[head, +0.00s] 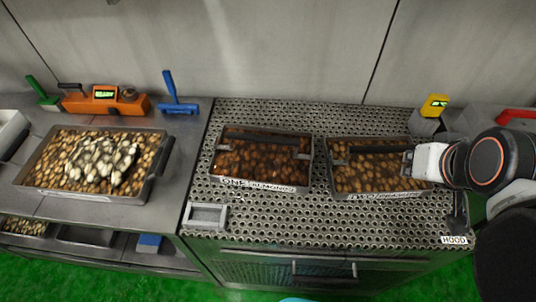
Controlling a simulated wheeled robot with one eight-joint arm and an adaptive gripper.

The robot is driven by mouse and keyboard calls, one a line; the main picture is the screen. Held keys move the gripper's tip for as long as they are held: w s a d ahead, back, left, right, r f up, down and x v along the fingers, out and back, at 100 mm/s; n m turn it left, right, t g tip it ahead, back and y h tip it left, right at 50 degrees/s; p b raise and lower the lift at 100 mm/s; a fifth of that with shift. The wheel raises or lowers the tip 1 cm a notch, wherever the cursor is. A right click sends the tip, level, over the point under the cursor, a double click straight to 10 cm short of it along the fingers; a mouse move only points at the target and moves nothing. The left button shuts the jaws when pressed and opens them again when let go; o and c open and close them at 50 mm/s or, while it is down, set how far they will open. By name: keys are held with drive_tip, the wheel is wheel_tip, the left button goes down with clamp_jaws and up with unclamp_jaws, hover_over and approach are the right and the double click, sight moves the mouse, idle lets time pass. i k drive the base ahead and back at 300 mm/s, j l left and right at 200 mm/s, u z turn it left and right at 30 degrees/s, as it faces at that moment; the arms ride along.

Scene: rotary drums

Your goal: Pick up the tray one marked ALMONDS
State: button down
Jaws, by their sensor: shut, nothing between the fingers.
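The tray marked ONE ALMONDS (262,187) sits on the perforated metal top in the middle of the head view. It is filled with dark brown nuts, and a dark bar with a bracket at each end lies across it. My gripper (408,161) is shut and empty at the right end of a second nut-filled tray (376,194), well to the right of tray one. The second tray's label is too small to read. I cannot tell whether my fingertips touch that tray.
A small empty frame (207,214) lies front left on the perforated top (310,222). A tray with pale pieces over nuts (85,195) stands on the left counter. An orange device (105,101), a blue-handled tool (176,97) and a yellow device (434,104) stand at the back.

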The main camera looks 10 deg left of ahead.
sight(261, 156)
drive_tip(key=k+l, duration=0.1)
drive_tip(key=k, duration=0.3)
drive_tip(key=k+u, duration=0.15)
drive_tip(key=u, duration=0.3)
drive_tip(key=k+u, duration=0.1)
drive_tip(key=u, duration=0.3)
drive_tip(key=k+u, duration=0.15)
drive_tip(key=u, duration=0.3)
drive_tip(key=i+u, duration=0.1)
drive_tip(key=u, duration=0.55)
drive_tip(key=j, duration=0.1)
drive_tip(key=k+z, duration=0.05)
